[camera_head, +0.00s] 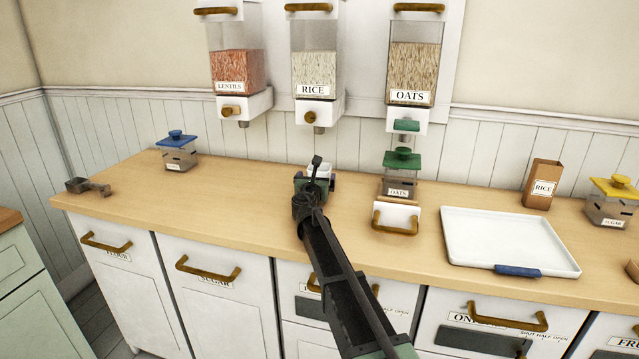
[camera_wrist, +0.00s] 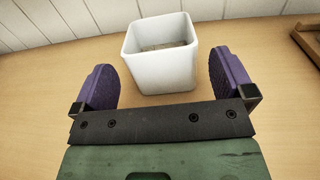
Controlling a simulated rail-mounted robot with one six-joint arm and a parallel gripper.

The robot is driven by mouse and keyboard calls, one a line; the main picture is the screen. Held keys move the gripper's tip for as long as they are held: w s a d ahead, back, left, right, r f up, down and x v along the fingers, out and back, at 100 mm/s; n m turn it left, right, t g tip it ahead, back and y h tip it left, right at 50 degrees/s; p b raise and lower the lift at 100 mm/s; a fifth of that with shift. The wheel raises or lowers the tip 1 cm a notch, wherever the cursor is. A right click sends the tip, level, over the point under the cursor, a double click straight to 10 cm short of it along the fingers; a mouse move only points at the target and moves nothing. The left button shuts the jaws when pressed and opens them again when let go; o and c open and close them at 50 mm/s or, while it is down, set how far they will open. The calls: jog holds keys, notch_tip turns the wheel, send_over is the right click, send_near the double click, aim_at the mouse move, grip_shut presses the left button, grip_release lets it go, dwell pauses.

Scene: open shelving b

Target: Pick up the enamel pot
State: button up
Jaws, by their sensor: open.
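The enamel pot is a white, square, open-topped container (camera_wrist: 160,68) standing upright on the wooden counter in the wrist view. Some light brown stuff shows inside it. My gripper (camera_wrist: 166,84) is open, with one purple finger pad to the left of the pot and one to the right. Clear gaps show between the pads and the pot's walls. In the head view my gripper (camera_head: 315,183) is low over the counter below the rice dispenser. Only the pot's white upper part (camera_head: 319,170) shows there; my wrist hides the rest.
An oats canister (camera_head: 401,178) with a green lid stands close on the right, under the oats dispenser (camera_head: 414,70). The rice dispenser (camera_head: 316,75) hangs above the pot. A white tray (camera_head: 500,238) lies further right.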

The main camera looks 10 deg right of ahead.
aim_at(321, 167)
jog(key=x, duration=0.5)
jog(key=shift+w+d+f, duration=0.1)
jog(key=shift+w+d, duration=0.05)
jog(key=shift+w, duration=0.15)
jog(key=c, duration=1)
jog(key=shift+o, duration=0.2)
jog(key=shift+s, duration=0.1)
